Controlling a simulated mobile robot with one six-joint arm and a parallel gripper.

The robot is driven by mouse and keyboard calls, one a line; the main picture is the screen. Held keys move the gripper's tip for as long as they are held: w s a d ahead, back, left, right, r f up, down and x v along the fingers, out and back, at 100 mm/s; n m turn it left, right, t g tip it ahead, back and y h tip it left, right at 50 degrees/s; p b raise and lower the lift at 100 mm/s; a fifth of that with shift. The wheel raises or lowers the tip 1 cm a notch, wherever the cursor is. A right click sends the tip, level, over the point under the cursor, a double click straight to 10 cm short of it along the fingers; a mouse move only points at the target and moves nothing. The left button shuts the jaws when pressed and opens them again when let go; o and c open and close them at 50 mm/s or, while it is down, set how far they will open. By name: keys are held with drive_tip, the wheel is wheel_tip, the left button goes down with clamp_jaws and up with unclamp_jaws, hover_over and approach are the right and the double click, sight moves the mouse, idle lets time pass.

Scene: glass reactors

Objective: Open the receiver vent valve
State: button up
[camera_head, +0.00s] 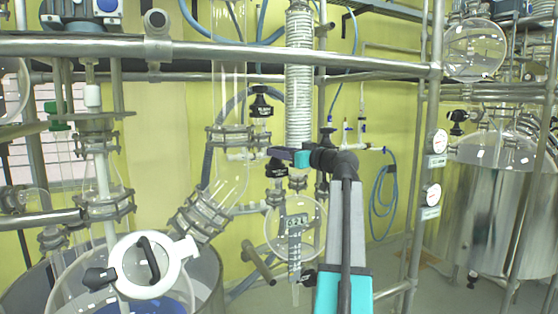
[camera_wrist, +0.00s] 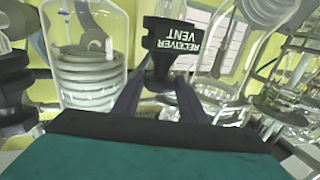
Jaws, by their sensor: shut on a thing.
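The receiver vent valve shows in the wrist view as a black handle (camera_wrist: 176,42) with a white "RECEIVER VENT" label, which reads upside down. In the head view its black handle (camera_head: 276,168) is partly hidden by my gripper (camera_head: 286,154), just below the coiled glass condenser. In the wrist view the two dark fingers of my gripper (camera_wrist: 160,88) reach up to either side of the handle and are shut on it. The exact contact at the fingertips is partly hidden. I cannot tell how far the valve is turned.
The coiled condenser (camera_head: 299,75) stands directly above my gripper. A round glass receiver (camera_head: 296,228) hangs below it. A metal rail (camera_head: 350,60) crosses in front, and an upright post (camera_head: 428,130) with gauges stands to the right. Another black-handled valve (camera_head: 262,106) sits up and left.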

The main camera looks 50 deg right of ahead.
drive_tip(key=shift+w+d+n+y+b, duration=0.1)
drive_tip(key=shift+d+n+y+b, duration=0.15)
drive_tip(key=shift+n+y+b, duration=0.55)
drive_tip(key=shift+d+n+y+b, duration=0.25)
drive_tip(key=shift+y+b, duration=0.75)
drive_tip(key=shift+b, duration=0.6)
drive_tip(key=shift+a+r+n+y+b, duration=0.1)
drive_tip(key=shift+r+n+y+b, duration=0.05)
drive_tip(key=shift+n+y+b, duration=0.25)
drive_tip(key=o, duration=1.1)
drive_tip(key=shift+c, duration=0.2)
